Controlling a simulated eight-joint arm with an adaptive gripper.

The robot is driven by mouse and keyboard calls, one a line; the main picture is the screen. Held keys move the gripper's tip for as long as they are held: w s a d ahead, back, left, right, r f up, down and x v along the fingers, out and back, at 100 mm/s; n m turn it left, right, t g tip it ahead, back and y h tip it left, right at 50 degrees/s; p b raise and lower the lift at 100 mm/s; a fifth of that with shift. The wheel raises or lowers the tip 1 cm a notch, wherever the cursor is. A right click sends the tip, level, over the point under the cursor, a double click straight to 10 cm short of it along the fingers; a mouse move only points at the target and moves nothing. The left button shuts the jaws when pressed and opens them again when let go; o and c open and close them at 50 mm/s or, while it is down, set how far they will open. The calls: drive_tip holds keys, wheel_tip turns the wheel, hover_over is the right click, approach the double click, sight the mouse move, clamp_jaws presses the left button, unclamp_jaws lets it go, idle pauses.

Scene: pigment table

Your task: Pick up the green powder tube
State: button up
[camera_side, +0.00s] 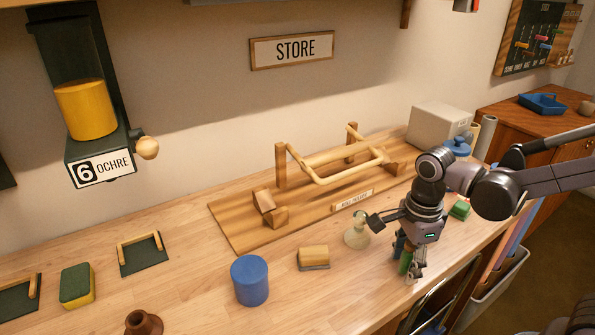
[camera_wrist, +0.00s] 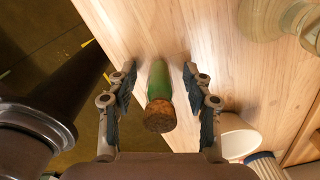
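The green powder tube (camera_wrist: 160,82) lies between the two fingers of my gripper (camera_wrist: 159,70) in the wrist view, with its brown, cork-like end facing the camera. Gaps show between the tube and both finger pads, so the gripper is open around it and not touching it. In the side view my gripper (camera_side: 410,268) points down at the front edge of the table. The green tube (camera_side: 405,262) shows there partly, hidden by the fingers.
A pale, round-based object (camera_side: 356,238) stands just left of my gripper. A wooden block (camera_side: 313,256) and a blue pot (camera_side: 249,281) are further left. A green block (camera_side: 460,209) lies to the right. A wooden rack board (camera_side: 235,225) is behind. The table edge is close in front.

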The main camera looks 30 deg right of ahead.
clamp_jaws()
drive_tip(key=shift+r, duration=0.2)
drive_tip(key=shift+r, duration=0.55)
drive_tip(key=r, duration=0.3)
drive_tip(key=shift+s+d, duration=0.15)
drive_tip(key=shift+d, duration=0.2)
drive_tip(key=s+d+r, duration=0.4)
drive_tip(key=d+r, duration=0.2)
drive_tip(key=d, duration=0.4)
drive_tip(key=shift+r, duration=0.3)
